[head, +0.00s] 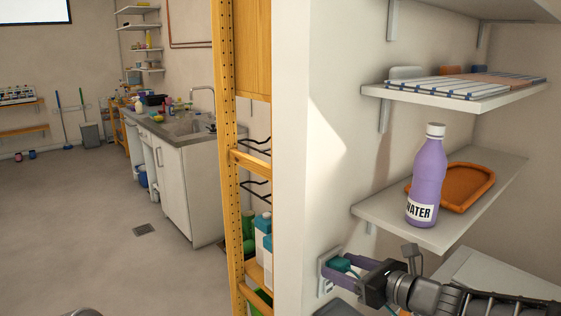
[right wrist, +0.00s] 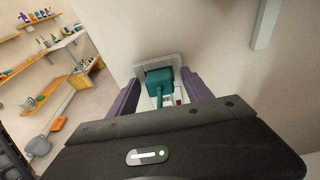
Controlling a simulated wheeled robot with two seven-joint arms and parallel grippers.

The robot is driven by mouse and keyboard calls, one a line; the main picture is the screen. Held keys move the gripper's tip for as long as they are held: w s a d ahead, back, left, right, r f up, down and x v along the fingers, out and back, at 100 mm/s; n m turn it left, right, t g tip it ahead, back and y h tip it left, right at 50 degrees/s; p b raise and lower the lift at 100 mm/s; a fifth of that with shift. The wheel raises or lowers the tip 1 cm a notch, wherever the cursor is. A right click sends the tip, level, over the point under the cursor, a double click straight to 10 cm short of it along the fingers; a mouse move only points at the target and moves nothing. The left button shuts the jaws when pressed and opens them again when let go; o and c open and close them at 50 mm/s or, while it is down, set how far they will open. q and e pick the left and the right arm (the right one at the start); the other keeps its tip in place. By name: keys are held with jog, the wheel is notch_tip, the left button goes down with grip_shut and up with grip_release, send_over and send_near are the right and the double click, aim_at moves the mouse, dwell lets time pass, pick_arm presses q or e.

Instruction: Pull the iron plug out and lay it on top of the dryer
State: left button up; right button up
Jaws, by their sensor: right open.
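The teal iron plug (head: 340,265) sits in a pale wall socket (head: 325,277) low on the white wall. The plug also shows in the right wrist view (right wrist: 159,77), with a teal cord running down from it towards me. My right gripper (head: 343,271) is at the socket, its two purple fingers open, one on each side of the plug. I cannot tell whether either finger touches it. A white flat-topped surface (head: 500,272), which looks like the dryer, stands at the lower right, partly hidden by my right arm. My left gripper is not in view.
A shelf (head: 375,212) just above my right arm holds a purple water bottle (head: 428,180) and an orange tray (head: 470,183). A higher shelf (head: 455,103) carries striped cloths. A yellow rack (head: 228,170) stands left of the wall. Open floor lies further left.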

aim_at(346, 269)
dwell(0.3)
jog(key=shift+c, duration=0.6)
grip_shut()
jog(key=shift+d, duration=0.1)
dwell(0.5)
jog(key=shift+s+d, duration=0.1)
jog(key=shift+s, duration=0.1)
jog(key=shift+s+d+r, duration=0.25)
jog(key=shift+s+d, duration=0.05)
jog(key=shift+s, duration=0.1)
jog(key=shift+p+v, duration=0.95)
jog(key=shift+v, duration=1.25)
jog(key=shift+f, duration=0.2)
